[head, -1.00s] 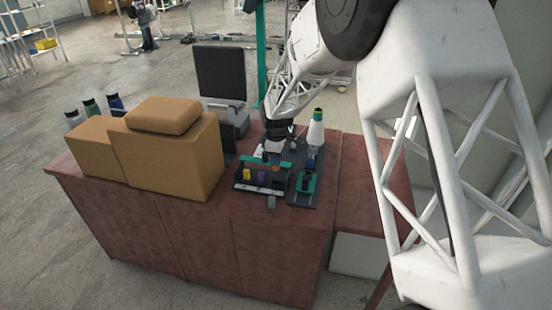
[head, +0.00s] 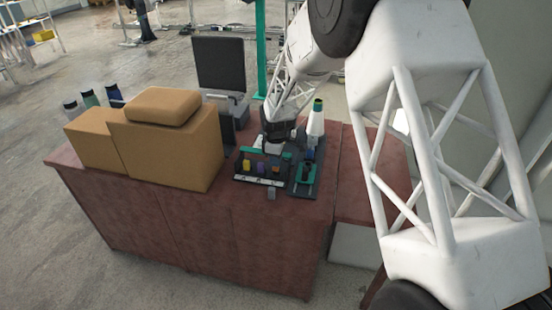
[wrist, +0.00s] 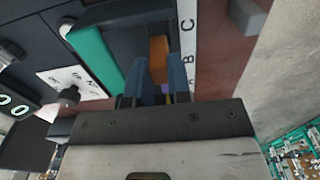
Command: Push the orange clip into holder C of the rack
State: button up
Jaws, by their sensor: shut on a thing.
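The rack (head: 258,181) is a dark block on the red-brown table, with a white lettered strip along its near side. The strip with letters B and C also shows in the wrist view (wrist: 188,50). A yellow clip (head: 247,165), a purple clip (head: 261,169) and the orange clip (head: 275,170) show in a row. In the wrist view the orange clip (wrist: 158,52) is between the two dark fingers of my gripper (wrist: 158,75), beside the strip near B and C. My gripper is shut on it. Its lower part and seating are hidden.
A teal bar (wrist: 97,58) runs along the rack's other side. Cardboard boxes (head: 165,145) stand left on the table.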

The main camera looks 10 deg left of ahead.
aim_at(276, 170)
jog(key=shift+f, duration=0.45)
dwell(0.9)
jog(key=shift+f, duration=0.45)
jog(key=shift+f, duration=0.55)
dwell(0.9)
jog(key=o, duration=1.1)
jog(key=shift+r, duration=3.45)
jog(key=shift+r, duration=3.9)
